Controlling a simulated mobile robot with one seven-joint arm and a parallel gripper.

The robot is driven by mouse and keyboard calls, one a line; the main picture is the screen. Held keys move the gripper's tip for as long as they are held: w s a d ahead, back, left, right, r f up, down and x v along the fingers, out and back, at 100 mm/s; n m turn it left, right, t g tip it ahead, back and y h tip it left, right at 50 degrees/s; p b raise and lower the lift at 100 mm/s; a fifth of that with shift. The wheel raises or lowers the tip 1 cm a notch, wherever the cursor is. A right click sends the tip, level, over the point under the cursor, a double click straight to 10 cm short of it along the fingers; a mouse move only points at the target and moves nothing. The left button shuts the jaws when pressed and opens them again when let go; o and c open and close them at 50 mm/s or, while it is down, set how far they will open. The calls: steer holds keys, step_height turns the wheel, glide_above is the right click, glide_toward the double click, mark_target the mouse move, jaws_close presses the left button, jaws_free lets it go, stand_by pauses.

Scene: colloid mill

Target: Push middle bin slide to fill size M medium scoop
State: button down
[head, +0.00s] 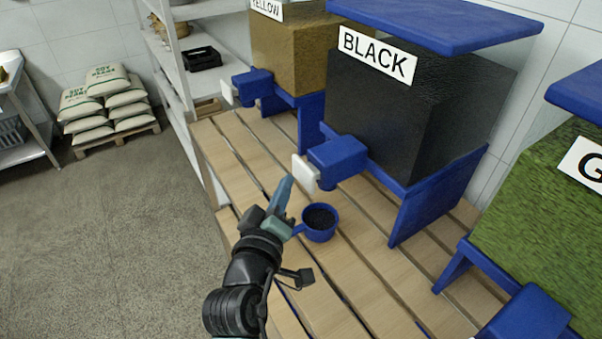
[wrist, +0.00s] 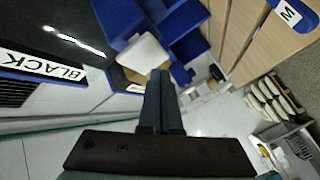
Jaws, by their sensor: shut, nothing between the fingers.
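The middle bin, labelled BLACK (head: 400,105), is full of black material and has a blue spout with a white slide plate (head: 306,173) at its front. A blue scoop (head: 320,226) with dark material in it sits on the slatted table below the spout. Its blue handle points left, toward my gripper. My gripper (head: 284,188) is shut and empty, just left of the white slide plate. In the wrist view, my shut fingers (wrist: 160,75) point at the white slide plate (wrist: 146,52); contact cannot be told. A blue scoop handle marked M (wrist: 288,14) shows at the top right.
The YELLOW bin (head: 290,50) stands behind and the green bin (head: 545,210) at the right, both with blue stands. A shelf rack (head: 180,50) stands at the back. Sacks on a pallet (head: 108,103) lie at the back left. The floor at left is clear.

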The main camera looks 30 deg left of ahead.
steer(key=shift+w+d, duration=0.2)
steer(key=shift+w, duration=0.15)
steer(key=shift+w+d+p, duration=0.55)
steer(key=shift+w+p, duration=0.15)
steer(key=shift+w, duration=0.2)
stand_by(1.5)
steer(key=shift+s, duration=0.1)
steer(key=shift+s+a+b, duration=0.35)
steer(key=shift+s, duration=0.2)
steer(key=shift+s+a+b, duration=0.35)
steer(key=shift+s, duration=0.2)
steer(key=shift+s+a+b, duration=0.35)
steer(key=shift+s+a, duration=0.1)
steer(key=shift+s, duration=0.3)
steer(key=shift+s+a+b, duration=0.4)
steer(key=shift+s, duration=0.3)
steer(key=shift+s+a+b, duration=0.35)
steer(key=shift+s+a, duration=0.1)
steer(key=shift+s, duration=0.3)
